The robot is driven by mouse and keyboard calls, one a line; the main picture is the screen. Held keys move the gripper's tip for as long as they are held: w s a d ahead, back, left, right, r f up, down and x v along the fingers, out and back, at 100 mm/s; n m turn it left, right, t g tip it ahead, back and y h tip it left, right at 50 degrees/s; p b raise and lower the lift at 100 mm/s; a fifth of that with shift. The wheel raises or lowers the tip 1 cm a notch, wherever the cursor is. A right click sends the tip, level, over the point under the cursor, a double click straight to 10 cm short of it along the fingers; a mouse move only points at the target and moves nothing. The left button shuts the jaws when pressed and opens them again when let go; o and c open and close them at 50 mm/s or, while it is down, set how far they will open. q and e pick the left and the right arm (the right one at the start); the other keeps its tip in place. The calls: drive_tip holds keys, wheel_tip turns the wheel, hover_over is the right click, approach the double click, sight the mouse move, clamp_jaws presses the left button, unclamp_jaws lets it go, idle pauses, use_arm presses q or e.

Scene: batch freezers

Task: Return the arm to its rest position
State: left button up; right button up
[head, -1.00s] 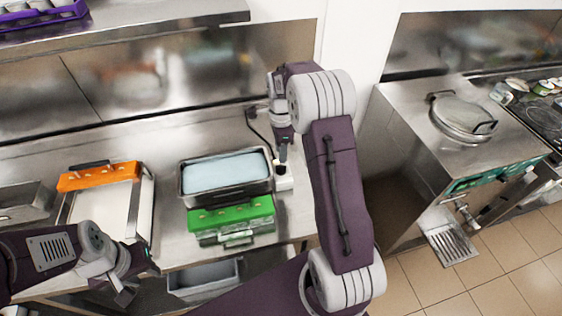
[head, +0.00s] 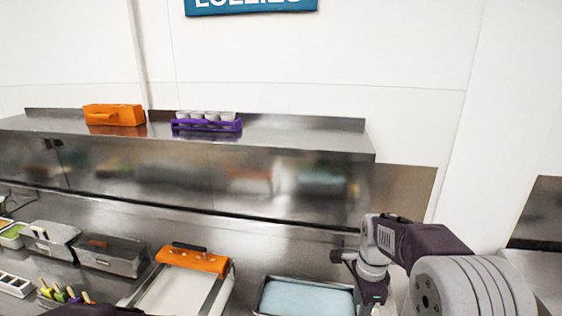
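My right arm reaches in from the lower right of the head view, with its wrist bent downward. The top of my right gripper (head: 373,293) shows at the bottom edge, just right of a metal pan of pale blue content (head: 308,298). Its fingertips are cut off by the frame, so I cannot see whether it is open or holds anything. Only a dark sliver of my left arm shows at the bottom left. My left gripper is out of view.
A steel shelf (head: 290,132) above the counter carries an orange holder (head: 114,115) and a purple rack (head: 206,125) with white cups. An orange-ended tray (head: 193,260), metal bins (head: 112,256) and colourful sticks (head: 66,295) stand on the counter. A wall is at the right.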

drive_tip(key=s+a+f+n, duration=0.1)
drive_tip(key=s+n, duration=0.1)
drive_tip(key=s, duration=0.1)
drive_tip(key=s+a+f+n, duration=0.1)
drive_tip(key=s+n, duration=0.1)
drive_tip(key=s+a+f+n, duration=0.1)
drive_tip(key=s+n, duration=0.1)
drive_tip(key=s, duration=0.1)
drive_tip(key=shift+s+a+f+b, duration=0.3)
drive_tip(key=shift+s+a+b, duration=0.05)
drive_tip(key=shift+a+b, duration=0.05)
drive_tip(key=s+f+n, duration=0.4)
drive_tip(key=s+n, duration=0.1)
drive_tip(key=n, duration=0.7)
drive_tip(key=shift+s+a+f+t, duration=0.15)
drive_tip(key=shift+s+f+t, duration=0.2)
drive_tip(key=shift+t, duration=0.05)
